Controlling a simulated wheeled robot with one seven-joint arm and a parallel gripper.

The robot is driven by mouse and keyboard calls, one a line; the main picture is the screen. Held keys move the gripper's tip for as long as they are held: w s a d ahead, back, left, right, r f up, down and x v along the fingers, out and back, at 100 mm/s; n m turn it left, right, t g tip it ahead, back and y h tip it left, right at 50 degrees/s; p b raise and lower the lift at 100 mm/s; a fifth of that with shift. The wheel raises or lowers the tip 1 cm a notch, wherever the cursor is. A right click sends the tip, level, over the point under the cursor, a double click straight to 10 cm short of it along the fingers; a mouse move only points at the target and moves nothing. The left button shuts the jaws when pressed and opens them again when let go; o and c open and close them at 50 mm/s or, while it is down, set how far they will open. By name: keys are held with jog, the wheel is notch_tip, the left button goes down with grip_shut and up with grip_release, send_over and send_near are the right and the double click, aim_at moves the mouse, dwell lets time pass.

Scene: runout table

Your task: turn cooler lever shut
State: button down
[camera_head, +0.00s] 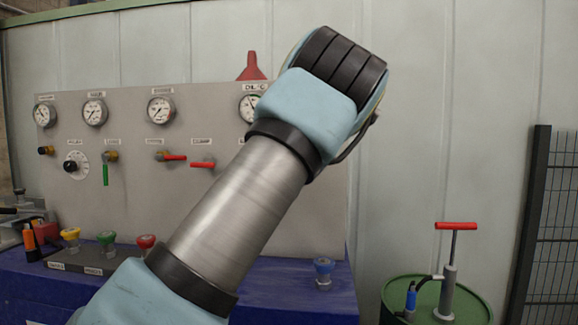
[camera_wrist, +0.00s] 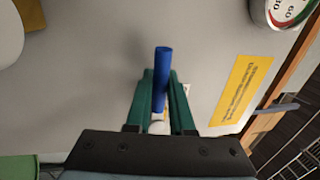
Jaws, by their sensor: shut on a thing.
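In the wrist view, my gripper (camera_wrist: 161,82) has green fingers closed on a blue lever handle (camera_wrist: 162,58) in front of the grey panel. The blue handle's free end sticks out past the fingertips, and its other end runs down between the fingers. Its pivot and label are mostly hidden by the fingers, so I cannot read which lever it is. In the head view, my arm covers the right part of the panel, and neither the gripper nor the blue lever shows there.
The grey panel (camera_head: 125,205) carries gauges, a green-handled valve (camera_head: 105,172) and two red-handled valves (camera_head: 172,157) (camera_head: 203,164). A yellow label (camera_wrist: 243,90) and a gauge (camera_wrist: 284,10) lie right of my gripper. A green drum (camera_head: 400,296) with a red-handled pump (camera_head: 452,265) stands at right.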

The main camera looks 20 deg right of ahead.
jog(key=shift+r, duration=0.1)
dwell(0.4)
jog(key=c, duration=0.8)
grip_release()
jog(key=b+v, duration=0.3)
jog(key=v, duration=0.7)
jog(key=shift+s+a, duration=0.2)
jog(key=shift+s, duration=0.15)
